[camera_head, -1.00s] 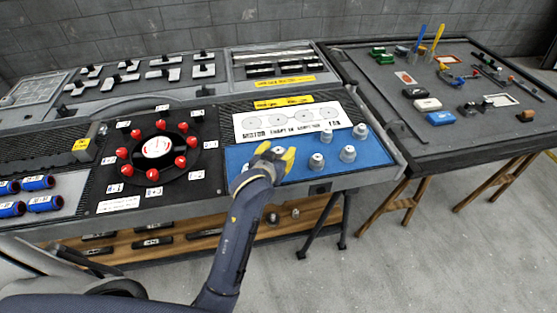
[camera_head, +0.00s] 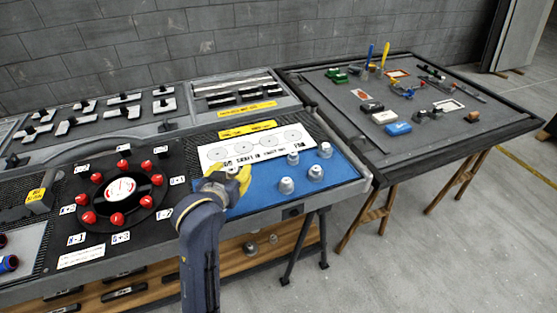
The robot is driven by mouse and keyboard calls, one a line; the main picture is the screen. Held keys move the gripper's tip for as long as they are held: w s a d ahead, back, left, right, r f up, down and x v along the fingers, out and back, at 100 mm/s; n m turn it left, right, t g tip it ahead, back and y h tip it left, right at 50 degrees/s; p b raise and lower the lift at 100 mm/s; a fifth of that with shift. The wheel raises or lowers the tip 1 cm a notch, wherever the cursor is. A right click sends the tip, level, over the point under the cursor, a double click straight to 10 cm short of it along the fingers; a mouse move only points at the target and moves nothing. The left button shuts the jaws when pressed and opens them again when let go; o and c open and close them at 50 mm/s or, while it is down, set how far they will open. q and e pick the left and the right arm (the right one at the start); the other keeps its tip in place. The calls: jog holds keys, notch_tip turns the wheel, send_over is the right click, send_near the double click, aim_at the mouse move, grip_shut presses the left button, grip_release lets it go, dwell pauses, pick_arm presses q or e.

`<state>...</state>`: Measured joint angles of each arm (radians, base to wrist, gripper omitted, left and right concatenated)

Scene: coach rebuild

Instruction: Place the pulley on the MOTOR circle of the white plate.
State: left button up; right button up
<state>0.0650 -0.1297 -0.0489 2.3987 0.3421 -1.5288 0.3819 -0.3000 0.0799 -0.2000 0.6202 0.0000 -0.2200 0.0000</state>
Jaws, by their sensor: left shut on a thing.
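The white plate (camera_head: 256,143) lies at the back of the blue mat and bears a row of printed circles. The leftmost circle (camera_head: 217,153) shows, but the label under it is partly hidden by my gripper; in the earlier frame it reads MOTOR. My left gripper (camera_head: 239,178), with yellow fingertips, is shut at the plate's front left edge in the picture. It is shut on a small pale thing, likely the pulley, mostly hidden by the fingers. Its height above the mat is hard to tell. My right gripper is not in view.
Several grey knob-like parts, one in front (camera_head: 286,185), stand on the blue mat (camera_head: 258,201) right of my gripper. A black dial with red knobs (camera_head: 119,187) is on the left. A dark table (camera_head: 358,140) with tools stands at the right.

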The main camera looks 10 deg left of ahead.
pick_arm(q)
send_over(252, 194)
notch_tip(252, 194, down, 8)
jog(key=shift+w+r, duration=0.1)
jog(key=shift+w, duration=0.05)
jog(key=shift+f, duration=2.05)
jog(key=shift+f, duration=0.15)
jog(key=o, duration=1.3)
jog(key=shift+s+r, duration=0.2)
jog(key=v, duration=0.6)
jog(key=shift+d, duration=0.1)
jog(key=shift+o, duration=0.5)
jog(key=shift+s+r, duration=0.3)
jog(key=shift+s, duration=0.2)
